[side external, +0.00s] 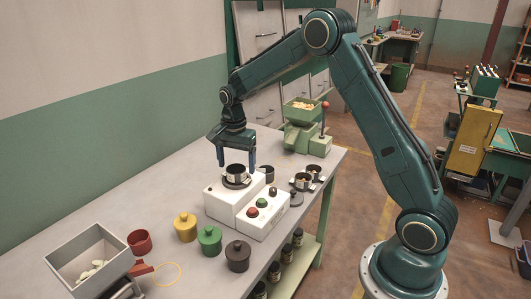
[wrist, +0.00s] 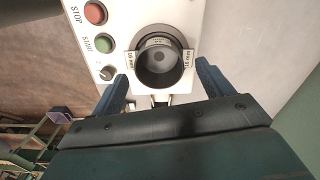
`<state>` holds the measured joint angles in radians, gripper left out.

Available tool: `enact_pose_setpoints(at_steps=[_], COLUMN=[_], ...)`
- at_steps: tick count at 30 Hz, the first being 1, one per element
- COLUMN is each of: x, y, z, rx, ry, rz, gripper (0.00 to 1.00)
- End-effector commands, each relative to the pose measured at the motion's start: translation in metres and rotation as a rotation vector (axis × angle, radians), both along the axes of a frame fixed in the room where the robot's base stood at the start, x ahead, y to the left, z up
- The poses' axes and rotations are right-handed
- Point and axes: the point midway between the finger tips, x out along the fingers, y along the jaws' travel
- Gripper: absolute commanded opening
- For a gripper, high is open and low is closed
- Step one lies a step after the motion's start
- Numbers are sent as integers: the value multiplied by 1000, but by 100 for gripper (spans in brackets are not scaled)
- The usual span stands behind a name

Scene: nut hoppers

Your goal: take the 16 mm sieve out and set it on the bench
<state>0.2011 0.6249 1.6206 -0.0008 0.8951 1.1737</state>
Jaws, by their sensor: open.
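The sieve (side external: 236,171), a dark round cup with a light band, sits upright on top of the white machine (side external: 222,207). My gripper (side external: 237,164) is open and points down over the sieve, one finger to each side. In the wrist view my gripper (wrist: 163,71) has its fingertips apart, near the sieve's lower edge in the picture. I cannot tell whether either finger touches it.
The control box (side external: 262,211) carries a red STOP button (wrist: 96,13) and a green START button (wrist: 104,43). Dark cups (side external: 302,182) stand to the right. Yellow (side external: 185,227), green (side external: 210,240) and dark (side external: 237,256) lidded pots stand in front. Bare bench (side external: 165,200) lies left.

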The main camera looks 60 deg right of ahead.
Motion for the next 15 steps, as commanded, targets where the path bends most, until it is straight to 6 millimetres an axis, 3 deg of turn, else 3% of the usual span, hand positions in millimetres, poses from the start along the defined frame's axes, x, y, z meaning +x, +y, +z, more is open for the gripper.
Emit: enact_pose_setpoints(at_steps=[6, 15], x=[0, 0], y=[0, 0], z=[-16, -16], rx=[0, 0], ry=[1, 0], rz=[0, 0], gripper=[79, 79])
